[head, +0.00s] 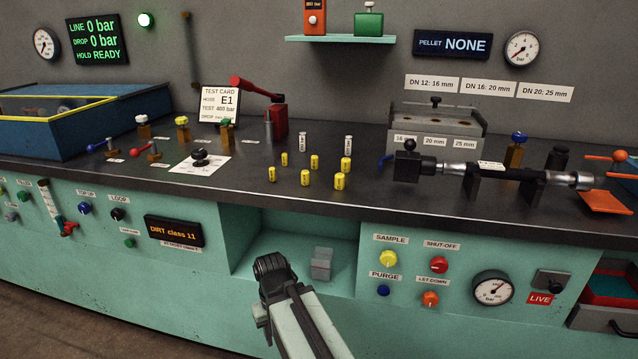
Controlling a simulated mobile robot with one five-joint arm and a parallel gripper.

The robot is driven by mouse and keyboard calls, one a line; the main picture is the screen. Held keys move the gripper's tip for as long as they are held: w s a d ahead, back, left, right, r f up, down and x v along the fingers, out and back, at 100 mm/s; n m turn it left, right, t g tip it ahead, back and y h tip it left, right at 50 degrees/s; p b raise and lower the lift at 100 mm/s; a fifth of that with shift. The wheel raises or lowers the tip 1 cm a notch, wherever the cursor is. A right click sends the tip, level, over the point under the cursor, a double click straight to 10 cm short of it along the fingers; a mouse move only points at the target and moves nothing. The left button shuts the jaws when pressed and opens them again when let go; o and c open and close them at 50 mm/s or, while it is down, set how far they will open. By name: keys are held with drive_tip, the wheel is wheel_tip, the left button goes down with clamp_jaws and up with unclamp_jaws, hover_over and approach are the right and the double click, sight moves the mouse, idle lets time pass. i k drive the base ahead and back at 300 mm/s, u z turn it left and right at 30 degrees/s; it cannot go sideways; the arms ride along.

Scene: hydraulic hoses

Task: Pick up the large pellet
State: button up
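Several yellow pellets stand upright in two rows on the dark bench top. The right pair, a front pellet (340,181) and a back pellet (346,164), look the widest. The middle pair, front (305,178) and back (315,162), are smaller. The left pair, front (272,174) and back (284,159), look the slimmest. My gripper (271,266) is low in front of the bench, below the pellets and apart from them. Its jaws are dark and foreshortened, so their opening cannot be made out.
Two pale cylinders (302,142) stand behind the pellets. A black knob on a white card (200,158) is to the left. A hose assembly (490,172) lies right. The bench's front edge and an open recess (262,250) are near my arm. A display (452,45) reads PELLET NONE.

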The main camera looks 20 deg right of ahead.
sight(340, 178)
drive_tip(key=u, duration=2.5)
drive_tip(key=k, duration=1.5)
drive_tip(key=z, duration=0.4)
drive_tip(key=i, duration=0.95)
drive_tip(key=u, duration=0.1)
